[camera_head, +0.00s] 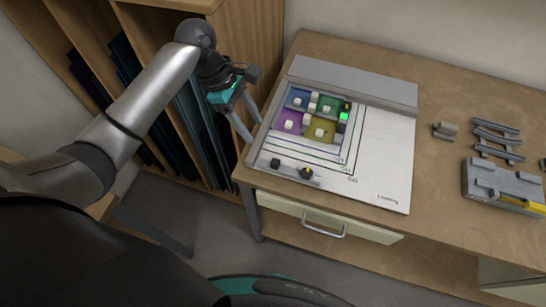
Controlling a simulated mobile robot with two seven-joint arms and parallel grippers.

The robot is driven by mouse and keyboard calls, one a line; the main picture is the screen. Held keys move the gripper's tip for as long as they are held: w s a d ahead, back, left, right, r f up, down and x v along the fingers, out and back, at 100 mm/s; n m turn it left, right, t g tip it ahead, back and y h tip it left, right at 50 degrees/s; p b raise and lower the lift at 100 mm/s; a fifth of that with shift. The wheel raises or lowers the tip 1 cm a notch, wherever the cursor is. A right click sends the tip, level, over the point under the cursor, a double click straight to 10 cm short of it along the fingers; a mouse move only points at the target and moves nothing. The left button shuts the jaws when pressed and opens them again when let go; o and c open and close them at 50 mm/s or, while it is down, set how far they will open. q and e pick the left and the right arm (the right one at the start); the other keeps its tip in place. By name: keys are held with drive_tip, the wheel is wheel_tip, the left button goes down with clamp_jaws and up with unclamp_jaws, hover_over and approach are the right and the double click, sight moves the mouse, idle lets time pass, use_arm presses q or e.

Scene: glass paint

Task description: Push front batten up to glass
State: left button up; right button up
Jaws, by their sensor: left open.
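The glass panel (290,122) lies on a white board (383,150), with blue, green, purple and yellow fields and several small pale blocks on it. A narrow grey batten with dark knobs (290,173) lies along the board's front edge. It is apart from the glass, with bare board and printed lines between them. My left gripper (254,129) is open and empty, at the left edge of the bench, left of the glass and behind the front batten. No contact with the batten is visible. My right gripper is out of view.
A grey ledge (352,84) runs along the board's back. On the wooden bench (440,93) at right are a small grey block (445,130), a rack (497,139) and a grey tool holder (497,186). A shelf of glass sheets (190,125) stands at left, close to my left arm.

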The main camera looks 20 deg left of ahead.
sight(274, 161)
use_arm(q)
drive_tip(key=b+x, duration=0.1)
drive_tip(key=x, duration=1.3)
drive_tip(key=shift+f+b, duration=0.15)
drive_tip(key=shift+b, duration=0.15)
drive_tip(key=shift+c, duration=0.4)
clamp_jaws()
